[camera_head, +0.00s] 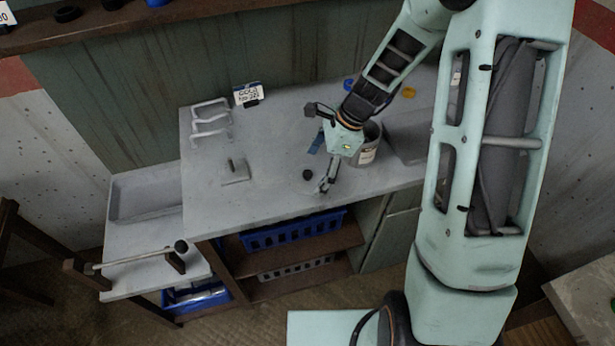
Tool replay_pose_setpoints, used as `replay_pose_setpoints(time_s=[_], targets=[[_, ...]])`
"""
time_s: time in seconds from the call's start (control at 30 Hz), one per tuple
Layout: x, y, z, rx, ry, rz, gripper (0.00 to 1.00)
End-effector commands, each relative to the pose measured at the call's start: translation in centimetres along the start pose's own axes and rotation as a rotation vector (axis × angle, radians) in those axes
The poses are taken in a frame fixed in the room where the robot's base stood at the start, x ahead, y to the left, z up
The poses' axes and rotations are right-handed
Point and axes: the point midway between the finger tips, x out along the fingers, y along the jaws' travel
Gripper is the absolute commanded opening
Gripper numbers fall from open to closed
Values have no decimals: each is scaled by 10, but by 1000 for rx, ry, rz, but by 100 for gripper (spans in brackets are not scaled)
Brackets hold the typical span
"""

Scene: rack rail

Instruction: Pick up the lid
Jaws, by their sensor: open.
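My gripper (325,186) points down over the front middle of the grey worktop (270,200). Its fingers are small in view, and I see nothing held between them. A small dark round piece (308,174) lies just left of the fingers, apart from them as far as I can tell. It may be the lid, but it is too small to be sure. A grey can with a label (367,154) stands right behind my gripper, partly hidden by it. A flat grey plate with an upright peg (235,174) lies farther left.
A white wire rack (210,118) and a label card (247,94) stand at the back left. A yellow piece (409,92) lies at the back right, with a grey tray (408,140) nearer. Blue baskets (290,232) sit below. The worktop's front left is clear.

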Motion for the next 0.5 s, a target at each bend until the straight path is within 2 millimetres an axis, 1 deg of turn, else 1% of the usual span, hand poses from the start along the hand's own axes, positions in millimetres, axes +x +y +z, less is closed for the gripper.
replay_pose_setpoints(time_s=[0.03, 0.1, 0.37, 0.5], targets=[[6, 0, 0, 1, -1, 1, 89], [10, 0, 0, 1, 0, 0, 89], [12, 0, 0, 0, 0, -1, 89], [12, -1, 0, 0, 0, -1, 73]])
